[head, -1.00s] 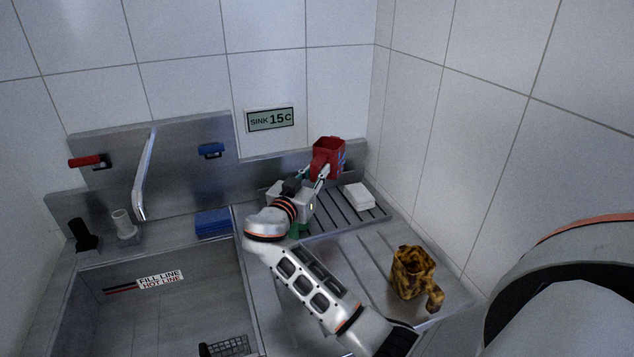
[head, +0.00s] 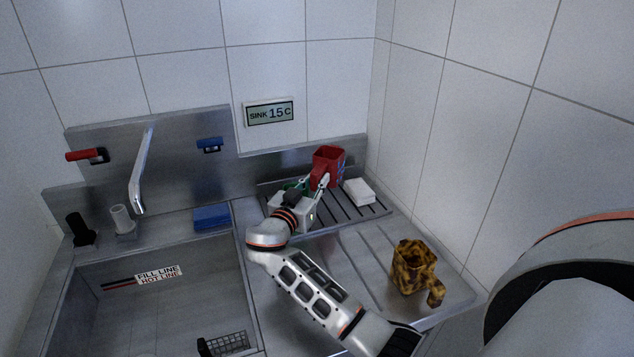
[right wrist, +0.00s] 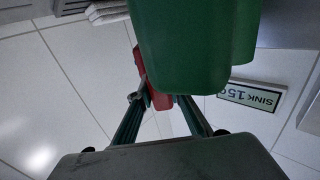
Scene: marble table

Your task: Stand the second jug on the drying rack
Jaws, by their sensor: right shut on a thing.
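My right gripper (head: 319,186) is shut on a red jug (head: 327,165) with blue marks on one side. The jug is roughly upright over the back of the dark-slatted drying rack (head: 355,211). I cannot tell whether its base touches the slats. In the right wrist view the red jug (right wrist: 158,95) shows between the fingers, partly hidden. A green thing (right wrist: 190,45) fills the top middle there, close to the camera; little of it shows beside the gripper in the head view. A mottled brown-and-yellow jug (head: 410,268) stands on the ribbed drainboard. My left gripper is not in view.
A white block (head: 359,191) lies at the rack's right end, near the red jug. A tiled wall rises behind and to the right. The sink basin (head: 170,310), tap (head: 141,175) and blue block (head: 211,217) are at the left. The drainboard's middle is partly covered by my arm.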

